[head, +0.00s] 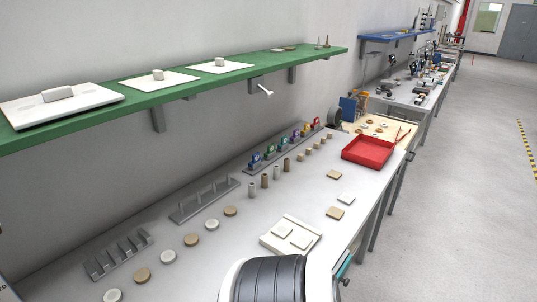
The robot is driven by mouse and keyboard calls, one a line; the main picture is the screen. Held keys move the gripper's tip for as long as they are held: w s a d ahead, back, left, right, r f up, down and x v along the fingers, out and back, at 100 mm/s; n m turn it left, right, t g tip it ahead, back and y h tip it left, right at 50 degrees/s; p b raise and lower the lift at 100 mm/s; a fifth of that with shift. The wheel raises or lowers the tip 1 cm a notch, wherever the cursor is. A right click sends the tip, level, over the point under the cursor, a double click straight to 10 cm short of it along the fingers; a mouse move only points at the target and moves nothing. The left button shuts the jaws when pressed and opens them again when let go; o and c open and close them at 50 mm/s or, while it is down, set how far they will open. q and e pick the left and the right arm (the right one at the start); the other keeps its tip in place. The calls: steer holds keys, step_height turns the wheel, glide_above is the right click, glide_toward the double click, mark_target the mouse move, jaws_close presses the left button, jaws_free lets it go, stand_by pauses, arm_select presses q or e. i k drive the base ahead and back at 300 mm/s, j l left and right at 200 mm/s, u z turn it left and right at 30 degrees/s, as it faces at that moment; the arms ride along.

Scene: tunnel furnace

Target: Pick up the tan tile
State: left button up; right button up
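Two square tan tiles lie flat on the grey workbench in the head view. One tan tile (334,174) is farther off, left of the red tray. The other tan tile (334,213) is nearer, by the bench's right edge. A square white tile (345,198) lies between them. The task does not tell the two tan tiles apart. Neither of my grippers shows; only a black and white part of my own body is at the bottom centre.
A white plate (269,237) with two pale pieces sits nearer on the bench. A red tray (368,163) stands farther right. Round discs, a rack with pegs (205,199) and small cylinders line the left. A green shelf (180,88) overhangs the bench's back.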

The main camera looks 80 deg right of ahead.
mark_target(333, 173)
steer(key=k+z, duration=0.1)
steer(key=z, duration=0.3)
steer(key=l+z, duration=0.15)
steer(key=z, duration=0.2)
steer(key=k+l+z, duration=0.1)
steer(key=z, duration=2.15)
steer(key=i+l, duration=0.25)
steer(key=l, duration=0.15)
steer(key=z, duration=0.05)
